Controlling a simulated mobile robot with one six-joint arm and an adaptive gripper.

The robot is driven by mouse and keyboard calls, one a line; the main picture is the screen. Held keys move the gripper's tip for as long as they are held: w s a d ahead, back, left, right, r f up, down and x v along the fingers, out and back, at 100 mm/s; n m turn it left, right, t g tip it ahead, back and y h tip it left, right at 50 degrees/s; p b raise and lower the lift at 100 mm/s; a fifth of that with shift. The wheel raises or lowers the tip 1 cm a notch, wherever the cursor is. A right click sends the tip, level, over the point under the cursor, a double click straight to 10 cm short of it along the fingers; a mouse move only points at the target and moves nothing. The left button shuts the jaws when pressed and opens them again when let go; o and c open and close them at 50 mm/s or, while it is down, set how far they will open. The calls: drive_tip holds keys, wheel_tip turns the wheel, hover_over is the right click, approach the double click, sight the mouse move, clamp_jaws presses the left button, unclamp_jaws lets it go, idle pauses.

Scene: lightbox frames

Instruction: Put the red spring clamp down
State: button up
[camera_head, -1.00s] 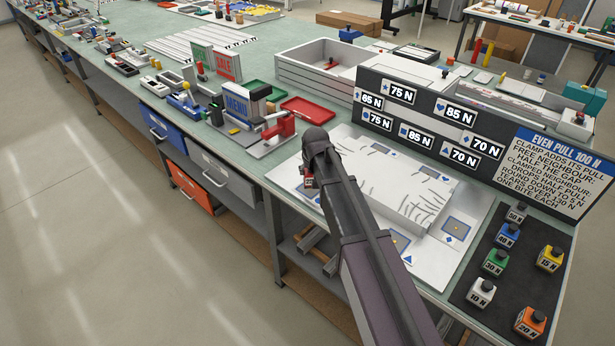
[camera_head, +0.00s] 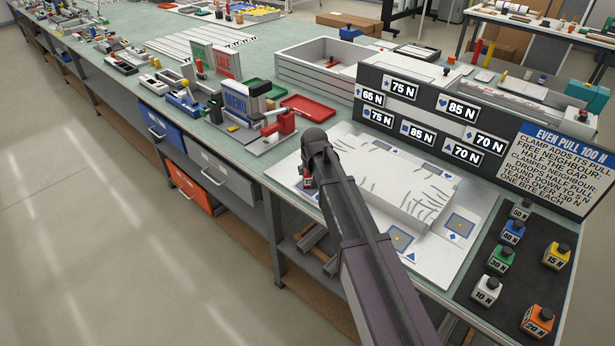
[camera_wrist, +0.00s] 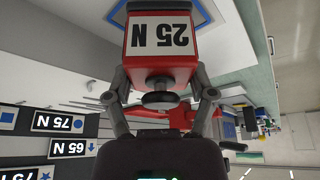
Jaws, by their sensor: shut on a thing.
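The red spring clamp (camera_wrist: 163,62) shows large in the wrist view, a red block with a white "25 N" label upside down and a dark round knob. My gripper (camera_wrist: 160,92) is shut on it, one finger at each side. In the head view only a small red part of the clamp (camera_head: 307,179) shows beside my wrist; my arm hides the rest. It is over the left end of the white board (camera_head: 453,262), which carries blue-bordered square pads (camera_head: 459,224). I cannot tell whether the clamp touches the board. A white slab with dark curved lines (camera_head: 415,190) lies on the board.
A dark sign panel with force labels (camera_head: 470,113) stands behind the board. Several labelled clamps, one green (camera_head: 502,259), stand on a black mat (camera_head: 470,268) at right. A stand with a red part (camera_head: 280,125) and a red tray (camera_head: 308,106) lie left.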

drive_tip(key=shift+f, duration=0.4)
drive_tip(key=o, duration=1.2)
drive_tip(key=shift+o, duration=0.2)
drive_tip(key=shift+r, duration=0.3)
drive_tip(key=a+p+v, duration=0.1)
drive_tip(key=p+v, duration=1)
drive_tip(key=shift+s+d+r, duration=0.2)
drive_tip(key=shift+d+r, duration=0.15)
drive_tip(key=shift+d, duration=0.15)
drive_tip(key=shift+d, duration=0.1)
drive_tip(key=s+d+f+m+g+h, duration=0.1)
drive_tip(key=s+d+g, duration=0.3)
drive_tip(key=s+d, duration=1.7)
drive_tip(key=shift+s+f+m, duration=0.25)
drive_tip(key=shift+s+m, duration=0.35)
drive_tip(key=shift+m, duration=0.1)
